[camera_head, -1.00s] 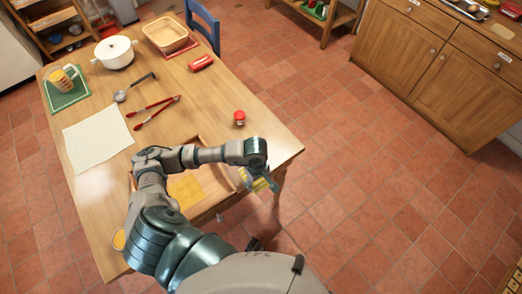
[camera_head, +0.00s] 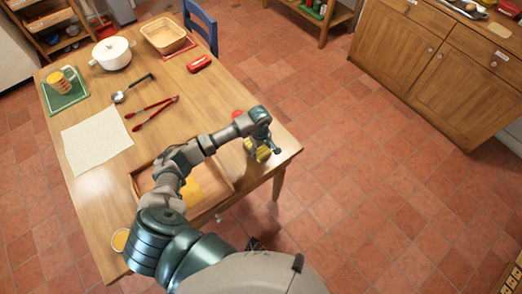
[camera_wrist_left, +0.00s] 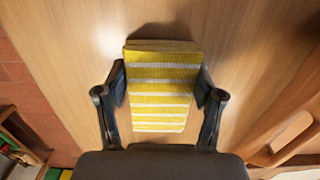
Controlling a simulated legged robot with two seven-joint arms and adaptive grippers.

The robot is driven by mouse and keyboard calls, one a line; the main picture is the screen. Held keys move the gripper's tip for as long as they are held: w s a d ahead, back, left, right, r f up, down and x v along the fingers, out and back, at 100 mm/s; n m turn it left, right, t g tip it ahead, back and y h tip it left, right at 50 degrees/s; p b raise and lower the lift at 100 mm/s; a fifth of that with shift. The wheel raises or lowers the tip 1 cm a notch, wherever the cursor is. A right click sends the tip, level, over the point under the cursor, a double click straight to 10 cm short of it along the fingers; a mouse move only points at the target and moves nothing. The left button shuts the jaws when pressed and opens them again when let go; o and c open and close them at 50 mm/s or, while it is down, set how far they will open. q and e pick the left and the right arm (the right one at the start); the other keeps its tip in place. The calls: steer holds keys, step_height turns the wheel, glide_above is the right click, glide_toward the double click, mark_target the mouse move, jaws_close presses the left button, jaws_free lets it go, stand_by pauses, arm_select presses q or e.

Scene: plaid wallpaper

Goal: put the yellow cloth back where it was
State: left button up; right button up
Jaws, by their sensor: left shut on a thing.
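The yellow cloth, striped with white, is in my left gripper (camera_head: 262,146) at the table's right front corner. My right gripper is not in view.
A wooden tray (camera_head: 222,166) with a yellow area inside is partly hidden under my arm. A red-lidded jar (camera_head: 237,113) stands close to the gripper, partly covered. Red tongs (camera_head: 152,112), a ladle (camera_head: 132,89) and a pale sheet (camera_head: 96,137) lie further left.

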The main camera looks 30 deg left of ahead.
mark_target(262, 150)
arm_select(q)
steer(key=shift+d+f, duration=0.25)
steer(key=shift+f, duration=0.05)
steer(key=shift+d+r, duration=0.1)
steer(key=shift+d, duration=0.35)
steer(key=o, duration=1.1)
steer(key=shift+o, duration=1.1)
steer(key=shift+a, duration=0.25)
steer(key=shift+a+f, duration=0.2)
steer(key=shift+a, duration=0.05)
steer(key=shift+r, duration=0.1)
steer(key=shift+w+d+r, duration=0.1)
steer(key=shift+d+r, duration=0.15)
steer(key=shift+r, duration=0.75)
steer(key=r, duration=0.8)
steer(key=shift+a+r, duration=0.25)
steer(key=shift+r, duration=0.85)
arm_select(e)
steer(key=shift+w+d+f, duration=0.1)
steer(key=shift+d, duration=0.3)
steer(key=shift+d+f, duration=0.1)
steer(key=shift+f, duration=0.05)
